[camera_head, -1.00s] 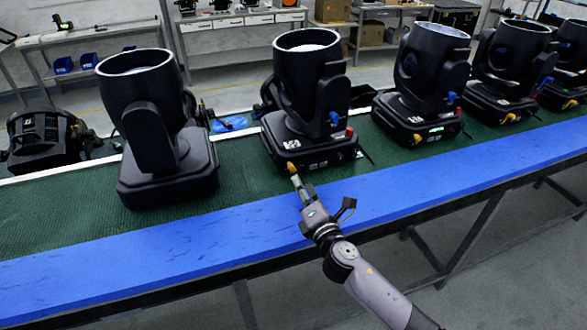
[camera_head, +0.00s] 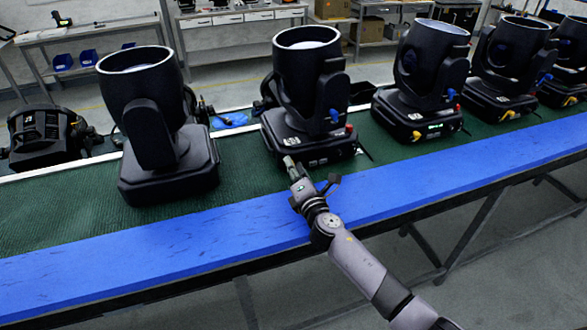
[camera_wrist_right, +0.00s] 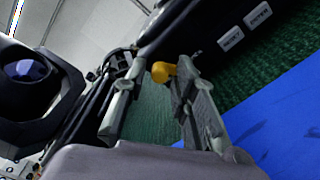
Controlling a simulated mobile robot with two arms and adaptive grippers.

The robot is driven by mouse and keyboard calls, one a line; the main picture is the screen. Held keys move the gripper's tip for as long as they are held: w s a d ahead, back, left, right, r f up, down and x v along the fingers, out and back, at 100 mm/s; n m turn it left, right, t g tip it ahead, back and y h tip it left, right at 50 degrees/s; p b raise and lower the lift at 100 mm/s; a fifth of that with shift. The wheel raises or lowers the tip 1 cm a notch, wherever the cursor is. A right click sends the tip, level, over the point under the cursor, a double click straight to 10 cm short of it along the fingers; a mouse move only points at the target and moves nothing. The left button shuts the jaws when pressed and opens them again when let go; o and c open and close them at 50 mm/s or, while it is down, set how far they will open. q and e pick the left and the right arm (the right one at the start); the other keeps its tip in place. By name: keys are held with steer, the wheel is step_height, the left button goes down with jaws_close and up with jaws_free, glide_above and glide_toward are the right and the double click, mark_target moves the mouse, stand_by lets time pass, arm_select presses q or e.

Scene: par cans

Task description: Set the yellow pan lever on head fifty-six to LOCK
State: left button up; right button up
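The moving head (camera_head: 306,88) in front of my right arm is black, with its base on the green mat. Its number is not readable. Its yellow pan lever (camera_wrist_right: 162,71) shows in the right wrist view at the base's lower edge. In the head view my gripper covers the lever. My right gripper (camera_head: 289,162) is at the front of this base. In the right wrist view its fingers (camera_wrist_right: 152,80) are apart, with the lever between the tips, close to the right-hand finger. I cannot tell whether they touch. My left gripper is not in view.
Another black head (camera_head: 152,125) stands to the left, and several more stand in a row to the right, one nearby (camera_head: 428,80). A blue strip (camera_head: 160,240) runs along the bench's front edge. The base carries white RESET and ENTER buttons (camera_wrist_right: 259,15).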

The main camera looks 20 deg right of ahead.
jaws_close()
steer(key=shift+m, duration=0.4)
steer(key=shift+d+m+b, duration=0.3)
steer(key=shift+m+b, duration=0.05)
steer(key=shift+m, duration=0.55)
steer(key=m, duration=0.2)
steer(key=d+m, duration=0.1)
steer(key=shift+m+b, duration=0.3)
steer(key=shift+m, duration=0.1)
steer(key=shift+d+m, duration=0.4)
steer(key=shift+m, duration=0.8)
steer(key=shift+d+f+m, duration=0.1)
steer(key=shift+d+m, duration=0.1)
steer(key=shift+m, duration=0.55)
steer(key=shift+d+f+m, duration=0.1)
steer(key=shift+d+m, duration=0.1)
steer(key=shift+m, duration=0.55)
steer(key=shift+f, duration=0.1)
